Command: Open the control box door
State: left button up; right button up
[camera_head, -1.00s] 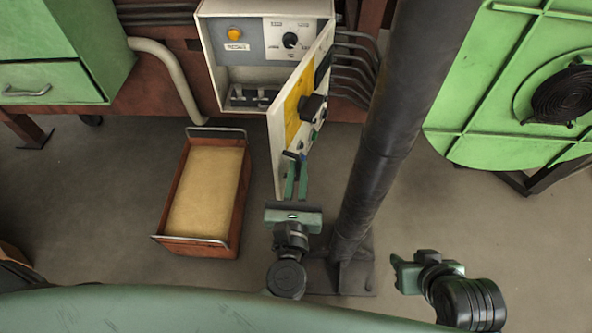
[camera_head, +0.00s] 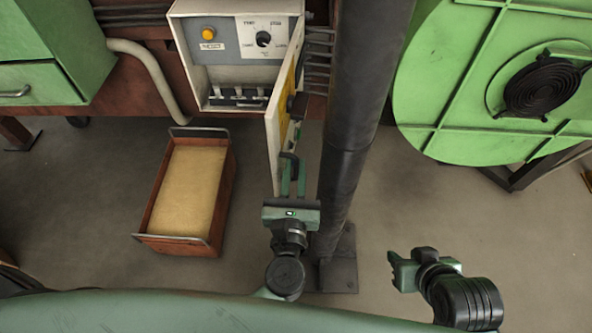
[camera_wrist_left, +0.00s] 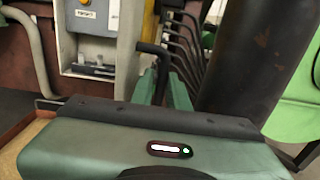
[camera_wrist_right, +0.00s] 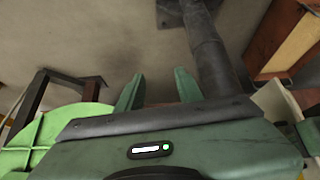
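The control box (camera_head: 231,68) is an open-fronted white cabinet at top centre in the head view; it also shows in the left wrist view (camera_wrist_left: 97,50). Its door (camera_head: 272,140) stands ajar, hinged on the box's right side and pointing out toward me, seen nearly edge-on. My left gripper (camera_head: 291,178) is at the door's near end, with its fingers closed around the black door handle (camera_wrist_left: 153,49). The fingers partly hide the handle. My right gripper (camera_head: 391,268) is at lower right, away from the box. Its fingers are apart and empty in the right wrist view (camera_wrist_right: 157,90).
A dark thick pillar (camera_head: 345,140) stands close to the right of the door and my left gripper. A rusty tray with a yellowish surface (camera_head: 228,195) lies on the floor at left. Green cabinets (camera_head: 45,75) stand left, and a green fan housing (camera_head: 450,90) stands right.

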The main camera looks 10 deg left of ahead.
pick_arm(q)
jog(key=shift+o, duration=0.7)
jog(key=shift+w, duration=0.1)
pick_arm(e)
jog(key=shift+w, duration=0.1)
pick_arm(q)
jog(key=shift+f, duration=0.1)
